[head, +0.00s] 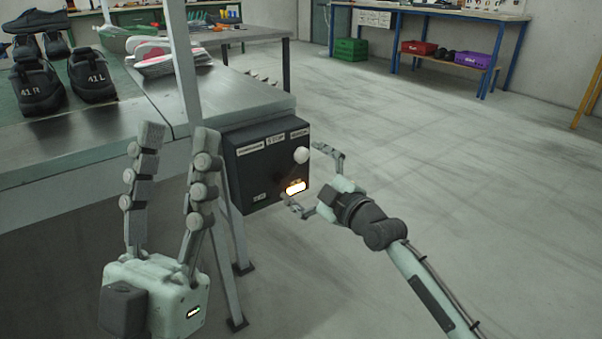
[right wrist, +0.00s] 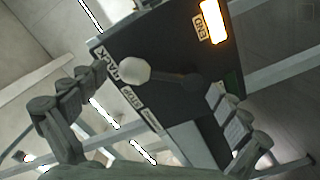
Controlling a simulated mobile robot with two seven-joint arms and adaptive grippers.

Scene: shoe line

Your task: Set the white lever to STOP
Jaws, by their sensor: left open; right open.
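The dark control box (head: 240,165) hangs at the table's near corner. Its white lever knob (head: 301,154) is at the right, below the rightmost of three labels; the STOP label (head: 275,140) is in the middle. In the right wrist view the knob (right wrist: 134,71) sits nearest the label ending in "ACK" (right wrist: 105,66), beside STOP (right wrist: 131,97), with its dark shaft running right. My right gripper (head: 304,175) is open in front of the box, its fingers either side of the lever, apart from the knob. My left gripper (head: 174,137) is open and empty, left of the box.
A lit lamp (head: 296,187) is low on the box, by an END label in the wrist view. The table (head: 150,105) with black shoes (head: 92,75) is at left; a grey post (head: 183,65) rises by it. The floor at right is clear.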

